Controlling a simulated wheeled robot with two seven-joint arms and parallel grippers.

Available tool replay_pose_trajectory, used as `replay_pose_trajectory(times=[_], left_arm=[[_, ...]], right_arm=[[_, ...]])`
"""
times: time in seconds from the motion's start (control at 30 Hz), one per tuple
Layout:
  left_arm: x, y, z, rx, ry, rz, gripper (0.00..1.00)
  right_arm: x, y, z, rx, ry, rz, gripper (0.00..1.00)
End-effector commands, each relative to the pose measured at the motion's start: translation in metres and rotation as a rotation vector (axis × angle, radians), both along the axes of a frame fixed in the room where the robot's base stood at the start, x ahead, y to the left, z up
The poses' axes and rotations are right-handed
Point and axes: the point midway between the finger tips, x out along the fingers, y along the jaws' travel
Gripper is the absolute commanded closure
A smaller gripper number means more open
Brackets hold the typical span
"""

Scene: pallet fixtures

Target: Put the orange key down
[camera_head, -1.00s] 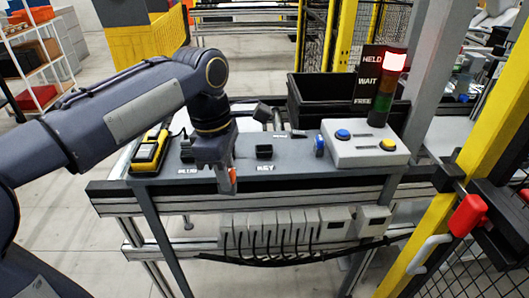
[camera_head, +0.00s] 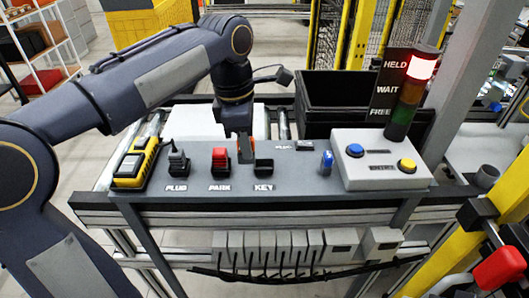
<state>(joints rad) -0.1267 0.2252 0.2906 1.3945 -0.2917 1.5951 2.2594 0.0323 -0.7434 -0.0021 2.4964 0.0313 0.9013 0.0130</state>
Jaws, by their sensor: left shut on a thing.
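My left gripper (camera_head: 241,147) points down over the grey console (camera_head: 310,184). It is shut on the orange key (camera_head: 246,156), of which only a small orange part shows between and below the fingers. The key is just left of the black holder (camera_head: 264,167) labelled KEY and right of the red-topped piece (camera_head: 220,155) at the PARK label. I cannot tell whether the key touches the console.
A black plug piece (camera_head: 178,160) stands at the PLUG label, beside a yellow handheld device (camera_head: 134,163). A button box (camera_head: 378,160) and a signal tower (camera_head: 412,90) lit red stand at the right. A black bin (camera_head: 325,98) is behind.

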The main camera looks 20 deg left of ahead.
Motion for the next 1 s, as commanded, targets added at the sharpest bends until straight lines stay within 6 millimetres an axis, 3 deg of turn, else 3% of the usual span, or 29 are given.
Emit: replay_pose_trajectory(times=[0.13, 0.4, 0.57, 0.8, 1.0], left_arm=[[0.038, -0.006, -0.015, -0.001, 0.007, -0.001, 1.00], [0.073, -0.011, -0.059, -0.001, 0.002, 0.000, 1.00], [0.081, -0.011, -0.069, 0.001, 0.001, 0.001, 1.00], [0.087, -0.012, -0.101, 0.002, 0.002, 0.001, 1.00], [0.087, -0.012, -0.106, 0.001, -0.002, 0.001, 1.00]], right_arm=[[0.000, 0.000, 0.012, 0.000, 0.001, 0.000, 0.64], [0.000, 0.000, 0.015, 0.000, 0.001, 0.000, 0.64], [0.000, 0.000, 0.017, 0.000, 0.001, 0.000, 0.64], [0.000, 0.000, 0.018, 0.000, 0.001, 0.000, 0.64], [0.000, 0.000, 0.018, 0.000, 0.001, 0.000, 0.64]])
